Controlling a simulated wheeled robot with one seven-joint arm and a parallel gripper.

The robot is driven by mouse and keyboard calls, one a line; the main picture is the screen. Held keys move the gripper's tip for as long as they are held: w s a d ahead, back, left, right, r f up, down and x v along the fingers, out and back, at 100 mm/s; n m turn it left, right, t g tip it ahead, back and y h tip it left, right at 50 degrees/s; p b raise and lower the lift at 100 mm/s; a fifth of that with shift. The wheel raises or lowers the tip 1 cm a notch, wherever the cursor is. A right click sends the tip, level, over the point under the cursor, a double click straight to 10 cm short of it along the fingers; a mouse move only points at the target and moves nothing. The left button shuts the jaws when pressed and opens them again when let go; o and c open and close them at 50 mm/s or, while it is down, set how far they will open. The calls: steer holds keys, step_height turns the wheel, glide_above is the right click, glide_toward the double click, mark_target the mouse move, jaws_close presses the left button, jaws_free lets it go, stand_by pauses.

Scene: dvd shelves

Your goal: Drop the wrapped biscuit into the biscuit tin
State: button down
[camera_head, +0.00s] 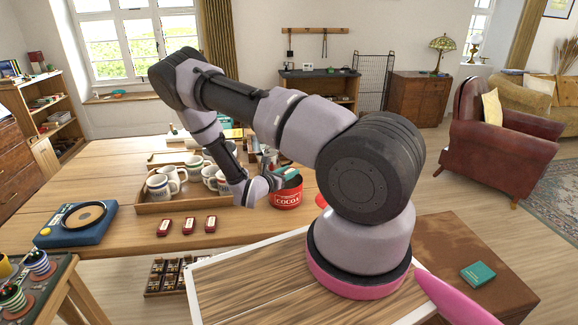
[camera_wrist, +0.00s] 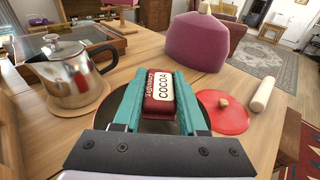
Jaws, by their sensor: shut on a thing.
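My gripper (camera_wrist: 158,95) is shut on a small red wrapped biscuit (camera_wrist: 154,112) with a white label reading COCOA, held between the teal fingers. In the head view my gripper (camera_head: 288,176) is over a red tin (camera_head: 287,199) that also reads COCOA. The biscuit cannot be made out there. In the wrist view the dark round opening (camera_wrist: 203,107) shows below and around the fingers, largely hidden by them and the biscuit. I cannot tell whether the biscuit is above the rim or partly inside.
A red round lid with a knob (camera_wrist: 223,103) lies right of the opening, by a pale roller (camera_wrist: 263,95). A steel coffee pot (camera_wrist: 68,75) and pink cosy (camera_wrist: 197,42) stand nearby. Mugs fill a wooden tray (camera_head: 150,208). Three red packets (camera_head: 188,225) lie in front.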

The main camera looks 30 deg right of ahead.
mark_target(285, 190)
steer(key=shift+f, duration=0.45)
steer(key=shift+c, duration=1.9)
jaws_free()
steer(key=shift+a, duration=0.1)
steer(key=v, duration=1)
steer(key=shift+s+a, duration=0.2)
steer(key=shift+a, duration=0.1)
